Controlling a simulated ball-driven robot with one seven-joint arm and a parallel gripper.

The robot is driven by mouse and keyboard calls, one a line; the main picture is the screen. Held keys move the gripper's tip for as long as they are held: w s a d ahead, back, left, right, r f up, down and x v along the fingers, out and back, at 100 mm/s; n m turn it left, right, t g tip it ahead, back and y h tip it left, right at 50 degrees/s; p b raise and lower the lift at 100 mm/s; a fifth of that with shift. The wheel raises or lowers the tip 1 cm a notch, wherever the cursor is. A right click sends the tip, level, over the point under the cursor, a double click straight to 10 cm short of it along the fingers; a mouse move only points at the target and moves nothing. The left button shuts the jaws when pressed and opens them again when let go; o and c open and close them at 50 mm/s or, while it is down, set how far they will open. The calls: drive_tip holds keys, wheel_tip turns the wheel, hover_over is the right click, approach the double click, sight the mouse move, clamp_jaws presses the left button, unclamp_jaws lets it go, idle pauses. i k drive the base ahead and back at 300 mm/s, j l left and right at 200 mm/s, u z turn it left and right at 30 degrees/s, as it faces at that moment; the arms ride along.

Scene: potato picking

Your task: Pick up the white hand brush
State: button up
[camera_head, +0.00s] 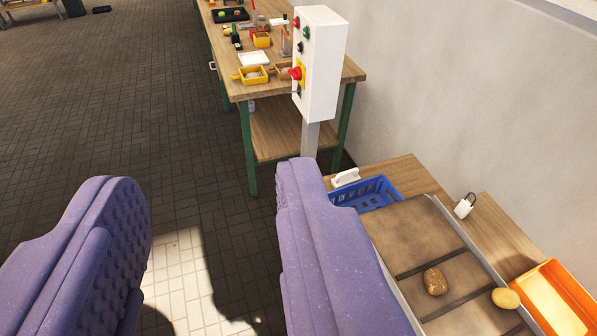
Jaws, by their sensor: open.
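A white object that looks like the hand brush (345,178) lies on the wooden surface at the back left corner of the blue crate. It is small in view, so its bristles cannot be made out. My gripper (212,188) shows as two purple padded fingers, wide apart with only floor visible between them. The right finger is left of the brush in the picture and hides the ground in front of it. The gripper is open, empty and apart from the brush.
An orange bin (548,308) is at lower right, near a white padlock-like object (463,208). A white control box (321,65) on a post stands before a cluttered workbench (352,74). The floor at left is clear.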

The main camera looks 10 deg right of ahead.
sight(351, 177)
drive_tip(key=i, duration=2.15)
drive_tip(key=i+z, duration=0.35)
drive_tip(key=i+j+z, duration=0.2)
drive_tip(key=i+z, duration=0.2)
drive_tip(key=i+j+z, duration=0.35)
drive_tip(key=k+l+z, duration=0.1)
drive_tip(key=z, duration=0.3)
